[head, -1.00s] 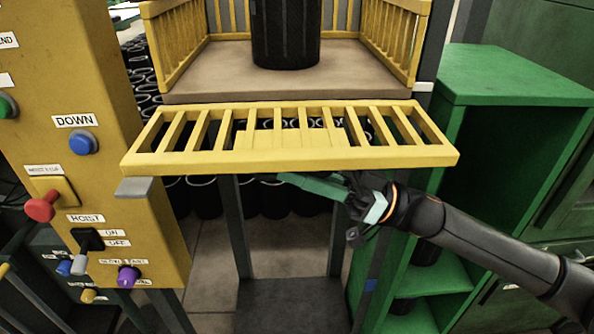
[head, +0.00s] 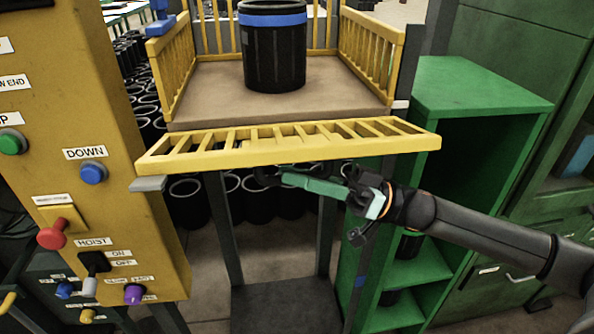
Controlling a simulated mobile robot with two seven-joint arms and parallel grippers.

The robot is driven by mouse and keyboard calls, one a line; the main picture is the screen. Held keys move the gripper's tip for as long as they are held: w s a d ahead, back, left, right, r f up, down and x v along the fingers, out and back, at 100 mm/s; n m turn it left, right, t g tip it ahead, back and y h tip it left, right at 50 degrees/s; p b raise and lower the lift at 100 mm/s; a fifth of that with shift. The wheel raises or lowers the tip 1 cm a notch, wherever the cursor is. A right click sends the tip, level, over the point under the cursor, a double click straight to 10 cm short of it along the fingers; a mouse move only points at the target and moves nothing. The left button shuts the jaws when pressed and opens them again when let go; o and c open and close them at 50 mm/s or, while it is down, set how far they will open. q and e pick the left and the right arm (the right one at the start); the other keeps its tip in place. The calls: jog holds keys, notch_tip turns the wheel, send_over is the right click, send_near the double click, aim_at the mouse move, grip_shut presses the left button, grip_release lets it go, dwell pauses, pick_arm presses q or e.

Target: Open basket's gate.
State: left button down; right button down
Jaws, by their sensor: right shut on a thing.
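The basket (head: 282,76) is a yellow-railed platform with a brown floor, at the top middle of the head view. Its gate (head: 206,159) is a yellow barred panel folded outward at the basket's front, tilted away from upright. Open gaps show between its bars. My right gripper (head: 290,180) reaches in from the right, under the gate's front edge. Its green fingers are shut on the gate, beside a dark part under the front edge; the exact contact is hard to see. My left gripper is not in view.
A black barrel (head: 274,58) with a blue band stands in the basket. A yellow control panel (head: 125,180) with buttons and knobs stands at the left. A green shelf unit (head: 470,88) stands close to my right arm. Several black cylinders (head: 189,190) fill the floor behind.

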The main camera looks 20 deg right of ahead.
jog(key=c, duration=0.8)
grip_release()
jog(key=shift+d, duration=0.1)
jog(key=shift+s+d+f, duration=0.15)
jog(key=shift+d+f, duration=0.05)
jog(key=shift+d, duration=0.05)
jog(key=v, duration=1.1)
jog(key=shift+d, duration=0.4)
jog(key=shift+s+f, duration=0.1)
